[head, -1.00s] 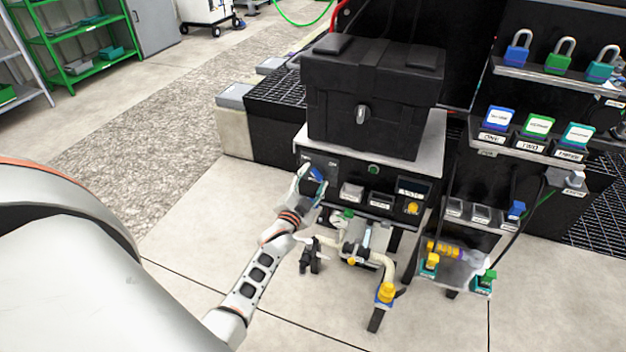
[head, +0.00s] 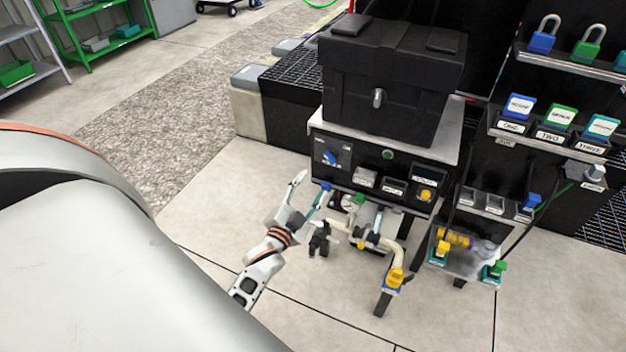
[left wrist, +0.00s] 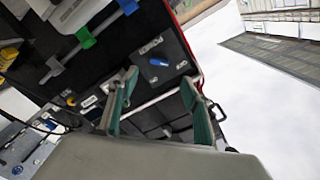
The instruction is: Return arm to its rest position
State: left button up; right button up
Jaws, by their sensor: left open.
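My left gripper (head: 309,196) is open and empty in the head view, in front of and below the left part of the black control panel (head: 340,176). Its two fingers also show spread apart in the left wrist view (left wrist: 160,103), with green inner pads. A blue knob (head: 330,157) on the panel shows uncovered, up and to the right of the fingers, and apart from them. The knob also appears in the left wrist view (left wrist: 158,61). My right gripper is in neither view.
A black tote (head: 390,85) stands on the bench above the panel. A pipe manifold with a yellow-handled valve (head: 395,278) stands right of my gripper. Padlocks (head: 543,40) and tags (head: 520,106) line the right rack. The floor (head: 215,210) left of my forearm is clear.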

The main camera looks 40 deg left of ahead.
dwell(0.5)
pick_arm(q)
jog(key=s+d+f+n+g+h+p, duration=0.1)
jog(key=s+d+f+g+h+p, duration=0.1)
jog(key=s+d, duration=0.8)
jog(key=s+d+f+g+h+p, duration=0.3)
jog(key=s+d+f+g+h, duration=0.1)
jog(key=s+d, duration=0.6)
jog(key=s+f+g, duration=0.1)
jog(key=s, duration=0.2)
jog(key=shift+s+d+n+h+p, duration=0.2)
jog(key=shift+n+h+p, duration=0.1)
jog(key=shift+n+p, duration=0.1)
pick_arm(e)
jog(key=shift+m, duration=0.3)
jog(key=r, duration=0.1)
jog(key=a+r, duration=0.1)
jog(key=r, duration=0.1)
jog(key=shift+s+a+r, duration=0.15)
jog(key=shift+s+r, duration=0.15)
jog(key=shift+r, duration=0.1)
pick_arm(q)
jog(key=shift+a, duration=0.1)
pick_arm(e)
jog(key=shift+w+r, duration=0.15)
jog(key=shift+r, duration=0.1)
